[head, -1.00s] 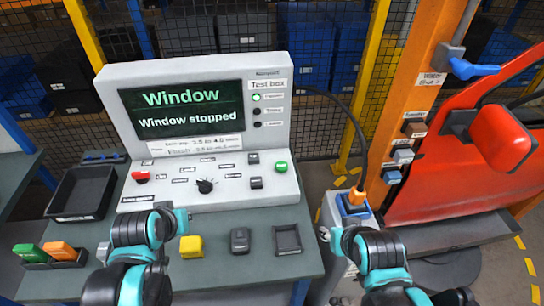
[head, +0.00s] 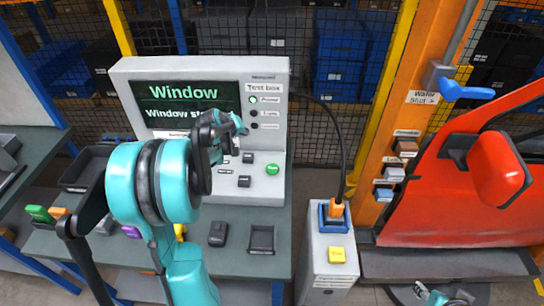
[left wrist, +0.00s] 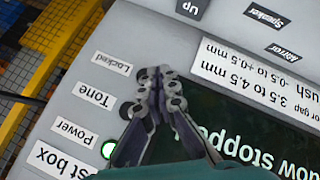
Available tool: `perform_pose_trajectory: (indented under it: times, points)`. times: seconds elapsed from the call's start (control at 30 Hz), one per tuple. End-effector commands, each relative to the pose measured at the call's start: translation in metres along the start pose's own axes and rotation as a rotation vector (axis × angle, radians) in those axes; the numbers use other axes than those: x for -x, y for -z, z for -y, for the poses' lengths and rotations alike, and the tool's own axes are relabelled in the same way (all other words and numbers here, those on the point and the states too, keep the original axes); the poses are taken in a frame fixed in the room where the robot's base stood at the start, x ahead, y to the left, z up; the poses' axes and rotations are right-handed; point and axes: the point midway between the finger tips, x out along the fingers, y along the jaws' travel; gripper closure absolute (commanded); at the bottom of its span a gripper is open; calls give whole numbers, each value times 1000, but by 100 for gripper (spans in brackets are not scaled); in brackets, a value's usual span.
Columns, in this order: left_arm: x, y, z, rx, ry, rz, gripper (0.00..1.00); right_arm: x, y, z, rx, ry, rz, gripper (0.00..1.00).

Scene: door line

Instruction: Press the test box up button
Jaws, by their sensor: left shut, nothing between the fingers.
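The grey test box (head: 200,68) stands at the back of the bench, its screen (head: 165,95) reading "Window" and "Window stopped". On its sloped panel, right of my left arm, are a dark button (head: 248,157) and a lower dark one (head: 244,181). In the left wrist view a dark button marked "UP" (left wrist: 190,8) shows at the top edge. My left gripper (head: 233,146) is in front of the box; its fingers (left wrist: 160,76) are shut and empty, apart from the UP button in that picture. Part of my right arm shows at the bottom right; its jaws are unclear.
A green button (head: 272,169) sits right of the dark ones. My left arm hides the panel's left part. A red door (head: 430,190) is farther right. A black tray (head: 88,168) lies left.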

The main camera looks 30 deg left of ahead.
Motion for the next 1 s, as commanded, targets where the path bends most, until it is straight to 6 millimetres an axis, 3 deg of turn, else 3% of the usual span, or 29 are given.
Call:
perform_pose_trajectory:
  times: [0.57,1.0]
  points:
    - [-6,2,6,11,0,-4,100,-2,-2,0,0,0,0,60]
    - [-42,-25,32,11,0,-4,100,-34,-25,0,0,0,0,60]
